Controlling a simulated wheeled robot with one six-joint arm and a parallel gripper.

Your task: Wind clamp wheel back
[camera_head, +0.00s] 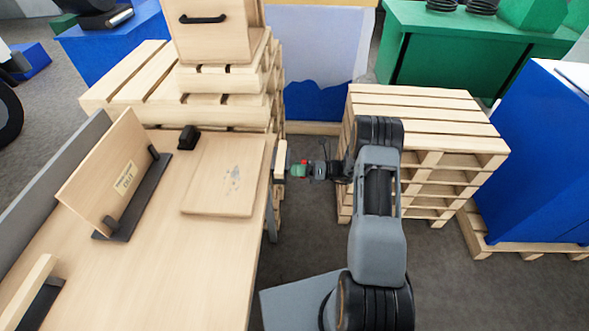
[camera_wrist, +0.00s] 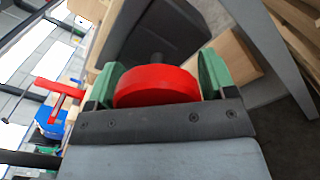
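The clamp wheel is a thick red disc (camera_wrist: 155,86) in the wrist view, on a dark shaft that runs to a dark block (camera_wrist: 165,35). My gripper (camera_wrist: 161,66) has one green finger on each side of the wheel, close against its rim. It looks shut on the wheel; any thin gap cannot be made out. In the head view my gripper (camera_head: 302,170) is beside the right edge of the wooden bench (camera_head: 200,255), and only a little red of the wheel shows there. A pale wooden block (camera_head: 281,160) stands at the bench edge beside it.
A wooden board (camera_head: 225,175) lies flat on the bench, left of my gripper. A tilted panel (camera_head: 115,170) stands in a dark holder. Stacked pallets (camera_head: 425,105) stand close behind and right of my arm. Grey floor (camera_head: 310,240) is open between bench and arm.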

